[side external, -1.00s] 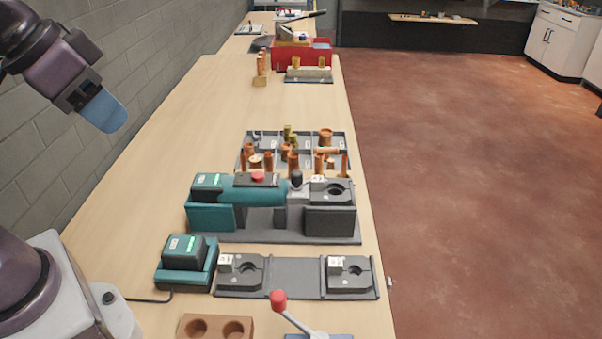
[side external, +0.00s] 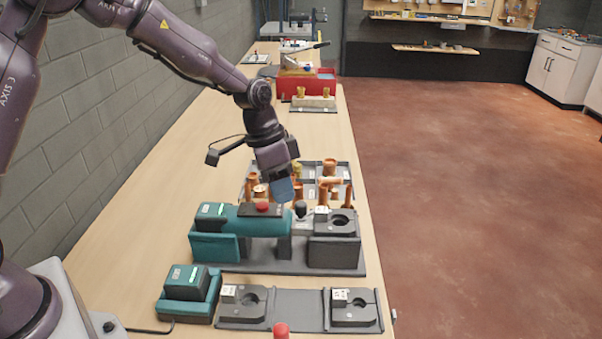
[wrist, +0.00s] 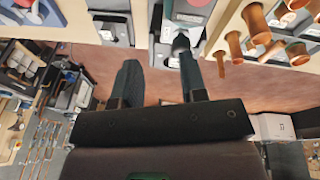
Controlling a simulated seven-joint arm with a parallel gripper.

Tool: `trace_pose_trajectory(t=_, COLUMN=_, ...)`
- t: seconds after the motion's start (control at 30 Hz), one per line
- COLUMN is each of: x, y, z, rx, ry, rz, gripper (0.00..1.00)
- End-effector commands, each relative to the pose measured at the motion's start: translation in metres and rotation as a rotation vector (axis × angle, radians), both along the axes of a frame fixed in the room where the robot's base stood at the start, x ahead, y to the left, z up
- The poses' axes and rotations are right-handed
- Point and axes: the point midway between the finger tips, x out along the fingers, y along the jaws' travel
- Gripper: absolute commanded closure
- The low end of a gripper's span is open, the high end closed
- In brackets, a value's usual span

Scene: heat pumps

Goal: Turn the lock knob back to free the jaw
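The teal press tool (side external: 262,222) lies in a grey cradle on the bench, with a red button on top. The black lock knob (side external: 300,208) stands between its teal body and the dark jaw block (side external: 335,222) at the right end. My gripper (side external: 284,192) is above the tool, close to the knob and slightly left of it. In the wrist view my gripper (wrist: 158,62) has two dark fingers apart with nothing between them. The black knob (wrist: 180,43) shows just beyond the right-hand fingertip there. I cannot tell whether they touch.
A divided tray (side external: 257,171) of copper fittings stands close behind the tool. A teal battery on its charger (side external: 188,287) and a grey plate (side external: 299,308) with two dark jaw blocks are in front. A red toolbox (side external: 308,82) is far back. The bench's left side is clear.

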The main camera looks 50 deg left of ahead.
Motion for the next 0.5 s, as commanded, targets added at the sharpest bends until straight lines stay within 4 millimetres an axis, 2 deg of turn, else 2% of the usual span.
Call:
trace_pose_trajectory(t=0.03, x=0.016, y=-0.004, z=-0.008, rx=-0.015, ry=-0.032, rz=-0.051, gripper=0.61)
trace_pose_trajectory(t=0.07, x=0.025, y=-0.006, z=-0.007, rx=-0.017, ry=-0.064, rz=-0.088, gripper=0.61)
trace_pose_trajectory(t=0.17, x=0.044, y=-0.008, z=0.007, rx=-0.005, ry=-0.156, rz=-0.177, gripper=0.61)
trace_pose_trajectory(t=0.37, x=0.045, y=-0.007, z=0.002, rx=0.013, ry=-0.184, rz=-0.254, gripper=0.61)
trace_pose_trajectory(t=0.5, x=0.044, y=-0.007, z=-0.016, rx=0.012, ry=-0.181, rz=-0.253, gripper=0.61)
